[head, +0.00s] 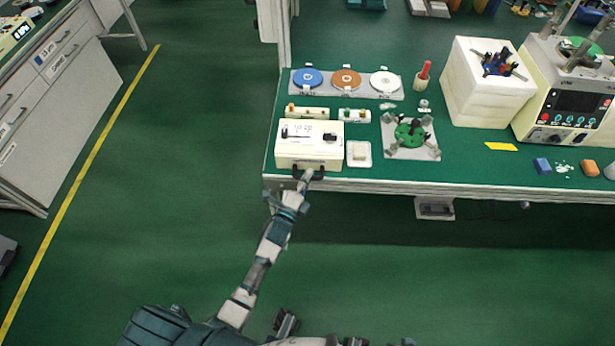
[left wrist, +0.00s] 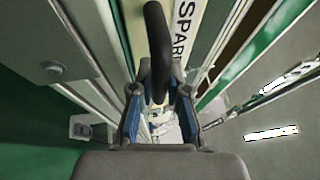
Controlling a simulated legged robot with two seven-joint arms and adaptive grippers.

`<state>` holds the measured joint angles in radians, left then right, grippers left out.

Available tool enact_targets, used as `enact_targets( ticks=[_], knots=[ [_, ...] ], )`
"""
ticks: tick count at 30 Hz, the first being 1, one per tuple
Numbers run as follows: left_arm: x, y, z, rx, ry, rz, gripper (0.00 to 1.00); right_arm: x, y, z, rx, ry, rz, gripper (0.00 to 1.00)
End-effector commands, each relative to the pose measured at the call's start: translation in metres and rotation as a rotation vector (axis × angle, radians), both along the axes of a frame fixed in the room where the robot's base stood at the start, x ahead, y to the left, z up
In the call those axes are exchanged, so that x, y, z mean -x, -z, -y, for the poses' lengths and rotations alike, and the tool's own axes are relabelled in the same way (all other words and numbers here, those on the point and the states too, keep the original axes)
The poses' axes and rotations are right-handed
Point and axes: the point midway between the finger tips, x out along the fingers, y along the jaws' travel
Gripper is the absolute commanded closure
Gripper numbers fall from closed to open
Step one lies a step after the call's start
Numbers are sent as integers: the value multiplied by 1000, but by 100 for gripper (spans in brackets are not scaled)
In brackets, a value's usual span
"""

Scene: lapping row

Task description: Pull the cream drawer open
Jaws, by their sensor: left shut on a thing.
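The cream drawer box (head: 290,153) sits at the front left of the green-topped bench. Its dark handle (head: 321,174) sticks out at the front edge. In the left wrist view, the handle (left wrist: 157,40) is a thick black bar running between the fingers, beside a white label reading "SPAR". My left gripper (head: 304,181) is shut on the handle, and its blue-sided fingers (left wrist: 159,100) flank it in the wrist view. I see no clear gap at the drawer front in the head view.
A small white dish (head: 359,162) and a green fixture (head: 410,132) stand right of the box. Small parts trays (head: 308,112) and three discs on a grey strip (head: 347,94) lie behind it. The floor (head: 400,275) before the bench is clear.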

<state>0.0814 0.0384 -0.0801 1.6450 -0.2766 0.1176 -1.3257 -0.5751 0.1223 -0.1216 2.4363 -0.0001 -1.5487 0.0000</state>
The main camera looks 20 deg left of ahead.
Motion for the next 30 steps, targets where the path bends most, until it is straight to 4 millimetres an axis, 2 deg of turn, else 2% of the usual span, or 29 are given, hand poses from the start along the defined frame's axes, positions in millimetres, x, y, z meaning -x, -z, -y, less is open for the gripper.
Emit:
enact_targets(
  ticks=[3,5,12,16,20,28,29,30],
  knots=[
    [7,2,2,1,0,-6,100,-4,0,-1,-2,2,8,60],
    [15,1,5,3,0,-7,100,-8,13,-2,-4,3,2,60],
    [66,2,19,4,-1,-11,100,-12,64,-4,-2,-3,-13,60],
    [86,3,25,2,-1,-11,100,-10,84,-4,-2,-5,-20,60],
    [93,4,27,0,-1,-11,100,-10,92,-5,-1,-6,-21,60],
    [93,6,27,-1,-1,-12,100,-9,93,-4,-1,-6,-21,60],
    [93,6,27,-1,-1,-12,78,-9,93,-4,-1,-6,-21,60],
    [93,6,27,-1,-1,-12,73,-9,92,-4,-1,-6,-22,60]
  ],
)
